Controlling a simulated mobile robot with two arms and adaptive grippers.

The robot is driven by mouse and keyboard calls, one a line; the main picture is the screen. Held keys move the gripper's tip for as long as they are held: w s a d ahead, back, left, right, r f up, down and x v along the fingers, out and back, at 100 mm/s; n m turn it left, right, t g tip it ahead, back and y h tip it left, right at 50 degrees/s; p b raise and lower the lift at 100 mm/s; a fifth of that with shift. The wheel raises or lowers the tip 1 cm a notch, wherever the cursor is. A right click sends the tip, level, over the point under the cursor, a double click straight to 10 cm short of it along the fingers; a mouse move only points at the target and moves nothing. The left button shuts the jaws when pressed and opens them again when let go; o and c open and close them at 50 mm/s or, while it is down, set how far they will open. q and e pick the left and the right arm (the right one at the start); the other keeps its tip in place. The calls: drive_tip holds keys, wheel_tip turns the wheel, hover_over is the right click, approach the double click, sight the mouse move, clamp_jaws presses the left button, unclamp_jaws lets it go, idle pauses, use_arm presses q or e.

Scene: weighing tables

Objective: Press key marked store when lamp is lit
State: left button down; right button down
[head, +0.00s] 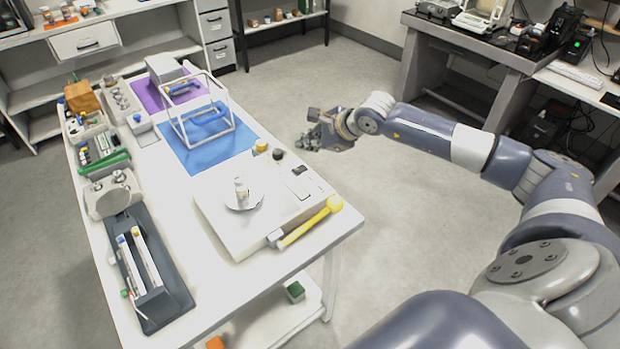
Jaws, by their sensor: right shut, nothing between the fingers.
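A white weighing scale (225,222) lies on the near right part of the white table. A small white bottle (240,188) stands on its round pan. On the scale's right side are a small dark display (299,170) and pale key areas. Their markings are too small to read, so I cannot tell which key is marked store. I cannot tell which part is the lamp or whether it is lit. My right gripper (311,141) is shut and empty, beyond the table's right edge and apart from the scale. My left gripper is not in view.
A yellow-handled tool (311,222) lies along the scale's near right edge. A yellow knob (262,146) and a dark knob (278,154) are at its far edge. A wire-frame cube (185,136) stands on a blue mat (185,157). A dark tray (165,315) is at the left.

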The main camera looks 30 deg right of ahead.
drive_tip(key=shift+f, duration=0.15)
drive_tip(key=b, duration=0.4)
hover_over(309, 182)
wheel_tip(309, 182, down, 8)
drive_tip(key=shift+w, duration=0.1)
drive_tip(key=shift+f+b, duration=0.35)
drive_tip(key=shift+b, duration=0.05)
idle(1.2)
drive_tip(key=shift+f+b, duration=0.35)
drive_tip(key=shift+b, duration=0.25)
drive_tip(key=shift+f+b, duration=0.4)
drive_tip(key=shift+b, duration=0.15)
idle(0.4)
drive_tip(key=shift+r, duration=0.8)
